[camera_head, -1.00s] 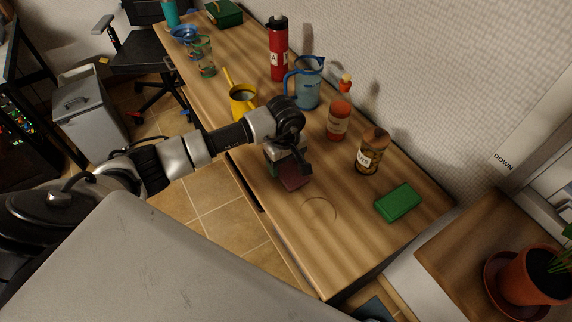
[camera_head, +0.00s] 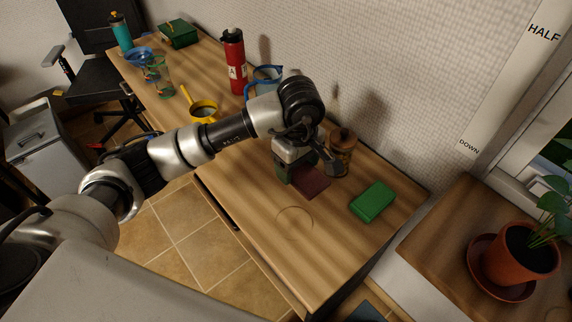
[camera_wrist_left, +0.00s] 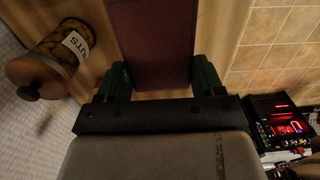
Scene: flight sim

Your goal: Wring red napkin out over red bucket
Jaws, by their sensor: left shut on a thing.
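The red napkin shows as a flat, dark red rectangle (camera_head: 312,182) at my left gripper (camera_head: 297,170) in the head view. In the left wrist view, the napkin (camera_wrist_left: 152,45) lies between the two green fingers of the left gripper (camera_wrist_left: 162,78), which is shut on it. The gripper is over the right part of the wooden table (camera_head: 250,205), close to the nuts jar. I cannot tell how high the napkin is above the tabletop. No red bucket shows in either view. My right gripper is not in view.
A nuts jar (camera_head: 341,153) stands just beyond the gripper, and a green box (camera_head: 373,202) lies to its right.

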